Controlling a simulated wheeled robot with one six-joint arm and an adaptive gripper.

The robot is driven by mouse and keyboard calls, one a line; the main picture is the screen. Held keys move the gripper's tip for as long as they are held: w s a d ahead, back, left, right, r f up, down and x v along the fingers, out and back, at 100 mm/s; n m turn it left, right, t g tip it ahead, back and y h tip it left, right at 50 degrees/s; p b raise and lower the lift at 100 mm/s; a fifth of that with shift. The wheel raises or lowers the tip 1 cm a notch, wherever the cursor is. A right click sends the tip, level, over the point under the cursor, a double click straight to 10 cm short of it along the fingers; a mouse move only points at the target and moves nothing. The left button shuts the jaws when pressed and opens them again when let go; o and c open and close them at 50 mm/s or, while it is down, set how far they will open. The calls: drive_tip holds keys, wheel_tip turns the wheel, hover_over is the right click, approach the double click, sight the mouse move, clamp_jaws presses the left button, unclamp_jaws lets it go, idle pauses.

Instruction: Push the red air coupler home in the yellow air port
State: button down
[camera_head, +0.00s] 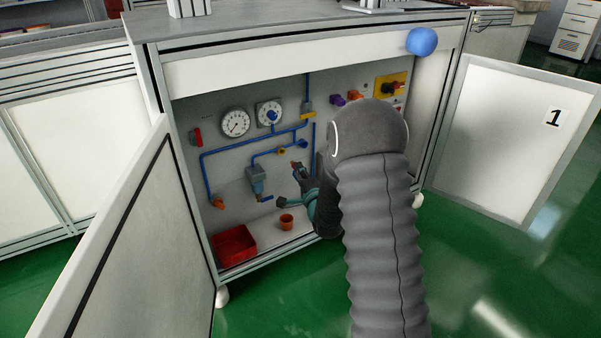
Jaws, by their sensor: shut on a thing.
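The red air coupler (296,164) shows as a small red piece at the tip of my gripper (299,171), which is shut on it. The yellow air port (281,151) is a small yellow ring on the grey back panel. In the picture the coupler is just below and right of the port, and a gap shows between them. The depth of that gap is hard to tell. My arm hides much of the gripper and the panel to the right.
Blue pipes (230,149), two gauges (235,123) and a grey valve body (256,178) are on the panel near the port. A red bin (235,245) and an orange pot (287,221) stand on the cabinet floor. Open doors (108,235) (512,135) flank the opening.

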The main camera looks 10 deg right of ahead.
sight(292, 162)
drive_tip(key=shift+w+m, duration=0.25)
drive_tip(key=shift+m, duration=0.15)
drive_tip(key=shift+w+a+p, duration=0.25)
drive_tip(key=shift+w, duration=0.55)
drive_tip(key=shift+w+a+p, duration=0.2)
drive_tip(key=shift+w+a, duration=0.05)
drive_tip(key=shift+w, duration=0.5)
drive_tip(key=shift+w+a+p, duration=0.25)
drive_tip(key=shift+w, duration=0.55)
drive_tip(key=shift+f, duration=0.1)
drive_tip(key=shift+w+a+b, duration=0.1)
drive_tip(key=shift+w+b, duration=0.1)
drive_tip(key=shift+b, duration=0.25)
drive_tip(key=shift+b, duration=0.7)
drive_tip(key=shift+w+a, duration=0.2)
drive_tip(key=shift+w, duration=0.5)
drive_tip(key=shift+w+a, duration=0.2)
drive_tip(key=shift+w, duration=0.45)
drive_tip(key=c, duration=0.9)
unclamp_jaws()
